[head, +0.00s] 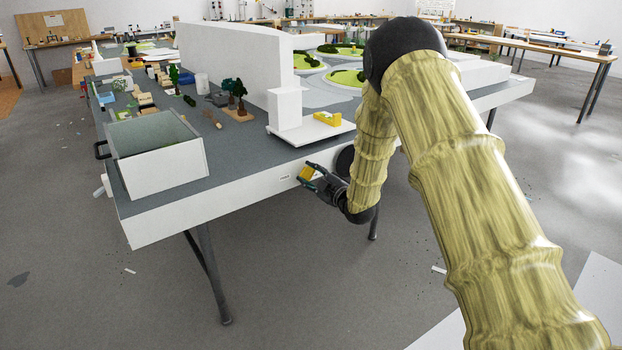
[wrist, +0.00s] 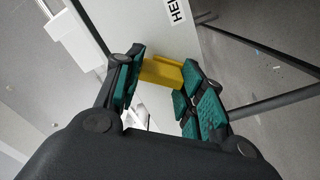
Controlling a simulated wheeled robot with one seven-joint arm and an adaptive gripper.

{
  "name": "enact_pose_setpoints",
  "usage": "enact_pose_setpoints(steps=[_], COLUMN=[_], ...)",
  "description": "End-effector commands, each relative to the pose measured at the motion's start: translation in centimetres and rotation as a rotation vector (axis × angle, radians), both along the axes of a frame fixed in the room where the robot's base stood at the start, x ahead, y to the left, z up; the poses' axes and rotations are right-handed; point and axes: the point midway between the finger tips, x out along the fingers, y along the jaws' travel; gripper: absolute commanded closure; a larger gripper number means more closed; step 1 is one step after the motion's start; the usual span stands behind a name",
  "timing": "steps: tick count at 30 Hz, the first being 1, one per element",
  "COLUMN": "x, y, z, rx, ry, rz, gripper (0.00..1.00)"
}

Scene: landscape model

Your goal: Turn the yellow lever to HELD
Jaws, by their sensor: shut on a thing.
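My gripper (head: 314,178) is at the lever, reaching in from the right. In the wrist view the yellow lever (wrist: 162,72) lies between the green finger pads of my gripper (wrist: 160,88), which is shut on it. A white label with black letters starting "HEL" (wrist: 174,11) is on the panel beside the lever; the rest of the word is cut off by the picture edge. A small label (head: 285,177) shows left of the lever in the head view, too small to read.
A white open box (head: 160,175) stands on the left of the grey tabletop. A white wall (head: 235,60) and a white block with a yellow piece (head: 327,118) stand above the lever. Table legs (head: 211,275) are below. The floor in front is mostly clear.

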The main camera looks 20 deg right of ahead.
Motion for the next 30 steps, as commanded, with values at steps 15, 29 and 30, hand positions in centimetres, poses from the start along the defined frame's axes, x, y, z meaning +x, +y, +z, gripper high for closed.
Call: enact_pose_setpoints(steps=[15, 29, 30], x=[-0.02, -0.05, -0.06], y=[0.12, 0.15, 0.14], z=[-0.43, -0.43, -0.43], rx=[-0.436, -0.637, -0.645], ry=[-0.158, -0.231, -0.234], rz=[0.001, 0.001, 0.001], gripper=[0.85, 0.85, 0.85])
